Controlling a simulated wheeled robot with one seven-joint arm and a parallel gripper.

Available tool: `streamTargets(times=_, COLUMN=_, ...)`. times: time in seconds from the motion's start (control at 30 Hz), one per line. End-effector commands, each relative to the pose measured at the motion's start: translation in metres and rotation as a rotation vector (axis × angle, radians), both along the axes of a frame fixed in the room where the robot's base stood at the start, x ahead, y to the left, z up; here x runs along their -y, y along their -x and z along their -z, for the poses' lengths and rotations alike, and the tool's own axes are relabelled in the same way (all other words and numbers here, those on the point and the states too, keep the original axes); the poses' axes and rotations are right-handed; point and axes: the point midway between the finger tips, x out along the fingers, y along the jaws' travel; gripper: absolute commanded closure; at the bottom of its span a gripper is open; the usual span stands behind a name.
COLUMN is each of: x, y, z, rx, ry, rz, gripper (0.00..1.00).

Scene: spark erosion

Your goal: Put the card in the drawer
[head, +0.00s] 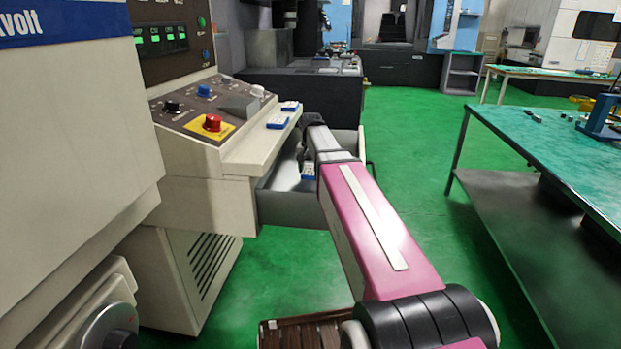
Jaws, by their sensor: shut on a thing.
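The drawer (284,208) is pulled open below the ledge of the machine's control console. My arm reaches over it from the lower right and hides part of its inside. My gripper (306,160), small, dark and partly hidden by the arm, points down into the drawer opening. Whether the card touches the drawer floor I cannot tell. Two similar cards, one nearer (278,122) and one farther (290,106), lie on the console ledge.
The console (205,110) carries knobs and a red button on a yellow plate. A green-topped bench (560,150) with tools stands at the right. Green floor (415,150) is clear between the drawer and the bench. More machines stand at the back.

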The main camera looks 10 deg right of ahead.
Motion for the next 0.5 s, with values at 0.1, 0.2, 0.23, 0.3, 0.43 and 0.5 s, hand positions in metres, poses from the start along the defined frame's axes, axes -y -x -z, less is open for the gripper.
streamTargets(times=0.1, x=0.000, y=0.000, z=0.009, rx=-0.001, ry=0.000, rz=0.000, gripper=0.62)
streamTargets(times=0.2, x=0.000, y=0.000, z=0.022, rx=-0.002, ry=0.000, rz=0.000, gripper=0.62)
streamTargets(times=0.23, x=0.000, y=0.000, z=0.026, rx=-0.002, ry=0.000, rz=0.000, gripper=0.62)
streamTargets(times=0.3, x=0.000, y=0.000, z=0.034, rx=-0.001, ry=0.000, rz=0.000, gripper=0.62)
streamTargets(times=0.43, x=0.000, y=0.000, z=0.037, rx=0.000, ry=0.000, rz=0.000, gripper=0.62)
streamTargets(times=0.5, x=0.000, y=0.000, z=0.037, rx=0.000, ry=0.000, rz=0.000, gripper=0.62)
